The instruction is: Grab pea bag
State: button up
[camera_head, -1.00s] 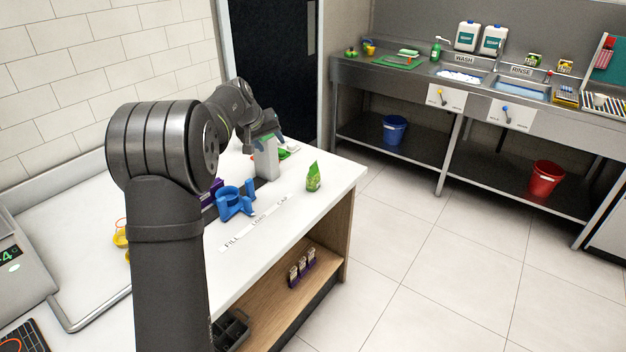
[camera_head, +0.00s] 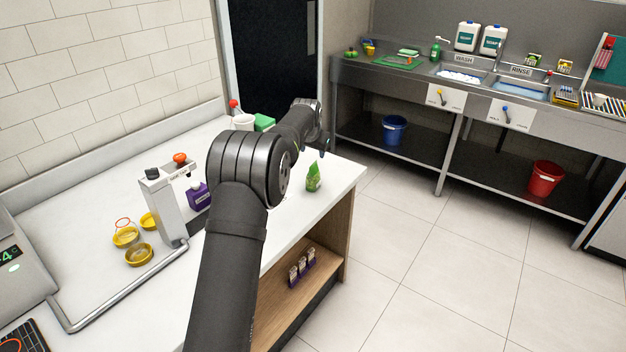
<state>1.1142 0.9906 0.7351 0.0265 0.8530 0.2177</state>
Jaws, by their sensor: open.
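The pea bag, a small green pouch (camera_head: 313,179), stands upright near the right end of the white counter (camera_head: 337,192). My gripper (camera_head: 323,147) is above and slightly to the right of the bag in the picture, apart from it and empty as far as I can see. It is small and mostly seen from behind my arm, open. My arm hides the middle of the counter.
Small cartons (camera_head: 301,268) sit on the lower shelf.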

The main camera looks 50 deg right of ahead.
aim_at(314, 165)
jog(key=shift+x, duration=6.3)
jog(key=shift+w, duration=0.1)
grip_shut()
